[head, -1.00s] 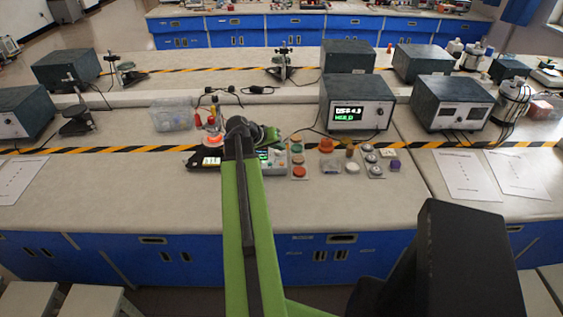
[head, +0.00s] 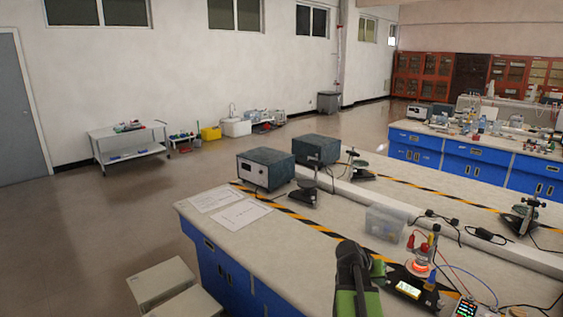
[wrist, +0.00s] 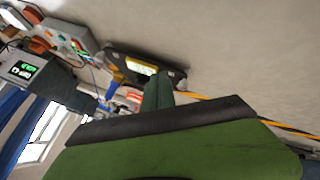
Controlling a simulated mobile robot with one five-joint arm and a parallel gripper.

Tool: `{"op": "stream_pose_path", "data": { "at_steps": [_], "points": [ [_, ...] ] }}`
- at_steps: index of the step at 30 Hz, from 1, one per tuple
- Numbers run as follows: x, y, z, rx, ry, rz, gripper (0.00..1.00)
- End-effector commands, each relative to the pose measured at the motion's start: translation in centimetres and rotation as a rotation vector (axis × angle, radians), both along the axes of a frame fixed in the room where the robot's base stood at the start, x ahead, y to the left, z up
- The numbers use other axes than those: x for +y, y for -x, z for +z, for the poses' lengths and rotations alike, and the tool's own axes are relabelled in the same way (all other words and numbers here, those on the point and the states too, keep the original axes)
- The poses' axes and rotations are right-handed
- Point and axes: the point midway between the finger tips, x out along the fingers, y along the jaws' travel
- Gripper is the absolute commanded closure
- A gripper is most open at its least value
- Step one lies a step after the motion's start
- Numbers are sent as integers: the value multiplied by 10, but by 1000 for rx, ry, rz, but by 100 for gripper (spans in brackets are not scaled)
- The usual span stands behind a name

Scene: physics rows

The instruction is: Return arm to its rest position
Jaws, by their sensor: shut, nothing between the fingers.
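My green and black arm rises from the bottom edge of the head view, right of centre. My gripper (head: 377,267) is at its end, partly hidden behind the dark wrist. It is over the near bench beside a black device with a lit display (head: 408,289). In the wrist view my gripper (wrist: 158,92) shows as green fingers, shut with nothing between them. The same device (wrist: 135,66) lies just past the fingertips there; I cannot tell whether they touch it.
A glowing orange-red ring (head: 420,268) and a clear bin (head: 385,221) are on the near bench (head: 300,255). Instrument boxes (head: 266,170) stand farther back. Two stools (head: 160,282) are at the bench's left end. The floor (head: 90,225) on the left is open.

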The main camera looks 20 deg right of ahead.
Motion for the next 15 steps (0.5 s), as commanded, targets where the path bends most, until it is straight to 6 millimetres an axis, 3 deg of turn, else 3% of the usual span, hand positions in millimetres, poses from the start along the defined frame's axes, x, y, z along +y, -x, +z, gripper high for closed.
{"op": "stream_pose_path", "data": {
  "at_steps": [1, 3, 7, 12, 15],
  "points": [
    [42, -24, -4, 0, -29, 65, 100],
    [97, -51, -12, 6, -77, 149, 100],
    [207, -82, -26, 37, -185, 308, 100],
    [349, -84, -45, 120, -358, 516, 100],
    [410, -66, -53, 184, -469, 615, 100]
  ]
}}
